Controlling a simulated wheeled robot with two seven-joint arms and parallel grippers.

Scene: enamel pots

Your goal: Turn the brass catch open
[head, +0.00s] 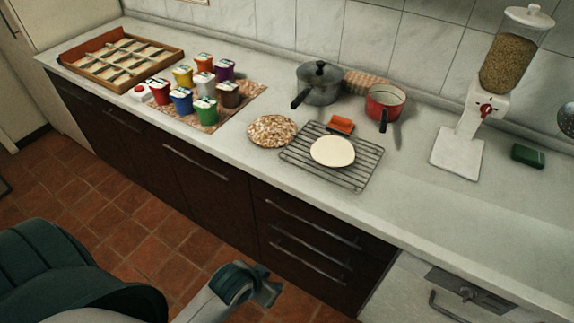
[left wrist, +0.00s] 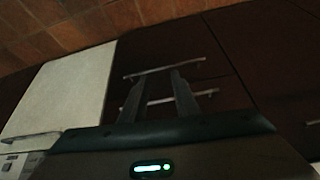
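A small metal catch (head: 468,292) sits on a dark plate (head: 440,278) at the top of the white appliance front (head: 400,290), at the lower right of the head view. Its brass colour is hard to make out; it looks greyish. The appliance's pale front also shows in the left wrist view (left wrist: 68,90). My left gripper (head: 268,292) is in front of the dark drawers, well left of the catch and apart from it. In the left wrist view its two fingers (left wrist: 158,95) stand apart with nothing between them. My right gripper is not seen.
Drawer handles (head: 310,222) stick out from the dark cabinet behind my left gripper. A bar handle (head: 445,307) is below the catch. The counter above holds a wire rack (head: 360,177), pots (head: 320,88), a dispenser (head: 455,150) and colourful tubs (head: 205,110). The tiled floor looks clear.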

